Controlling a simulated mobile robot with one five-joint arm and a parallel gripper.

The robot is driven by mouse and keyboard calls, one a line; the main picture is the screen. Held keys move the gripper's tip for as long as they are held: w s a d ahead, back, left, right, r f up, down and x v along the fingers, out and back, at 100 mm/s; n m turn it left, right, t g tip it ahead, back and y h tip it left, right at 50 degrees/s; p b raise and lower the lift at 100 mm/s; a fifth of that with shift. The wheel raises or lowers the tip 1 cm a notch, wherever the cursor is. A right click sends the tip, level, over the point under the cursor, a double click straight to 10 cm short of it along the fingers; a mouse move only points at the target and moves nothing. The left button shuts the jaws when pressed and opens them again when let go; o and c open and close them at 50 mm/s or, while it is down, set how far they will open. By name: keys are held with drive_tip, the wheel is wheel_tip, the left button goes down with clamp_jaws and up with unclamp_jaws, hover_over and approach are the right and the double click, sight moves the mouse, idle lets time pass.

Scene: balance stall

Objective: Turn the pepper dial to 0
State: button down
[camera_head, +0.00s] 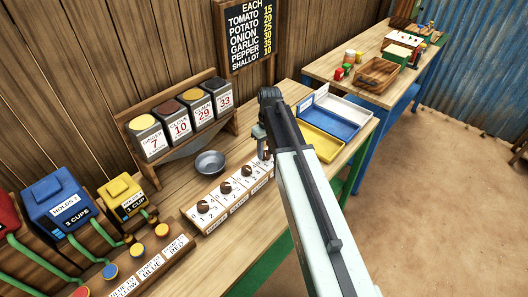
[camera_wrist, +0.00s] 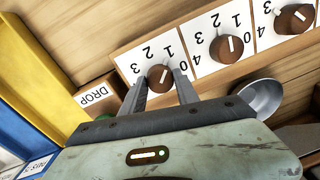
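A pale panel (camera_head: 212,220) carries a row of brown dials with white pointers. The labels under the dials are too small to tell which is pepper. My gripper (camera_head: 262,136) is over that end. In the wrist view its two fingers (camera_wrist: 160,82) stand apart on either side of the end dial (camera_wrist: 158,76); I cannot tell whether they touch it. That dial's pointer appears to aim near 1.
A grey bowl (camera_head: 210,163) stands behind the panel, before a rack of jars (camera_head: 190,116). Yellow (camera_head: 320,146), blue and white trays are right of my arm. A box marked DROP (camera_wrist: 96,95) sits beside the panel. Coloured dispensers (camera_head: 62,205) are at left.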

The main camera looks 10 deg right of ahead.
drive_tip(key=shift+a, duration=0.1)
idle(0.6)
drive_tip(key=shift+s+m, duration=0.1)
drive_tip(key=shift+m, duration=0.3)
drive_tip(key=m, duration=0.3)
drive_tip(key=shift+m, duration=0.3)
drive_tip(key=shift+s+m+t, duration=0.1)
drive_tip(key=shift+m+t, duration=0.2)
drive_tip(key=shift+m, duration=1.9)
